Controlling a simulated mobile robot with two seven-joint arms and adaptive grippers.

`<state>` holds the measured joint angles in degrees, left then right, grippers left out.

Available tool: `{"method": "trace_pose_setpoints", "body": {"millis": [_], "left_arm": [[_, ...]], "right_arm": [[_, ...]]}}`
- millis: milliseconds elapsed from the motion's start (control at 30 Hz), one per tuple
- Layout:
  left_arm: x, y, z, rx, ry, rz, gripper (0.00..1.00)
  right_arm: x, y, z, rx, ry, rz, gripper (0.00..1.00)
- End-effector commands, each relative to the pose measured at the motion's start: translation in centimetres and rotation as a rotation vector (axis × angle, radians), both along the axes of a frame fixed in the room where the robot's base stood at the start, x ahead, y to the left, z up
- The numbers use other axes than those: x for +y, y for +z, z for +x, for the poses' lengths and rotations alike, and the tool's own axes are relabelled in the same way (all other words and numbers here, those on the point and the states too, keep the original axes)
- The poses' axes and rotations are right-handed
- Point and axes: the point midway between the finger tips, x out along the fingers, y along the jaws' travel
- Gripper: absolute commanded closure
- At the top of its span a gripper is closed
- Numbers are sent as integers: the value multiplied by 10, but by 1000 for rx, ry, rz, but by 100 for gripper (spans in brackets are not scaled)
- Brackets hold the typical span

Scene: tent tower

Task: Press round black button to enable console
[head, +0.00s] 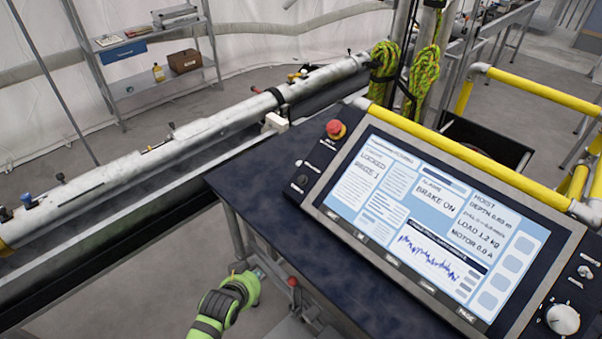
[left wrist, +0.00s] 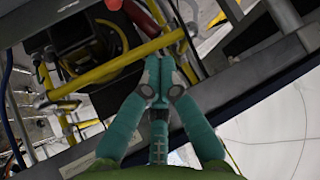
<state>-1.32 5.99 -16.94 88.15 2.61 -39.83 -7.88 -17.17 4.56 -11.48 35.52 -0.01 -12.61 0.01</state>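The console (head: 262,172) is a dark panel with a large lit screen (head: 430,215) that reads "LOCKED" and "BRAKE ON". A small round black button (head: 302,180) sits on the panel left of the screen, below a red mushroom button (head: 336,128). My left gripper (head: 252,276) is low in the head view, beyond the console's left edge, below and left of the black button and apart from it. In the left wrist view its two teal fingers (left wrist: 159,68) meet at the tips, with nothing seen between them. My right gripper is not in view.
A white dial (head: 563,319) and a toggle switch (head: 585,271) are at the console's right. Yellow rails (head: 545,95) run behind it. A long pale tube (head: 190,135) lies beyond to the left. Shelves (head: 150,60) stand at the back.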

Motion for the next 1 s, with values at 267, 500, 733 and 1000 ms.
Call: {"method": "trace_pose_setpoints", "body": {"millis": [267,500,733,1000], "left_arm": [[-21,117,40,-157,-56,-10,100],[-49,189,111,-392,-147,12,100],[-65,240,145,-540,-200,30,100],[-69,253,153,-576,-213,35,100]], "right_arm": [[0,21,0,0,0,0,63],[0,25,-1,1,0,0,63],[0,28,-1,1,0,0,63],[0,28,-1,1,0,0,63]]}}
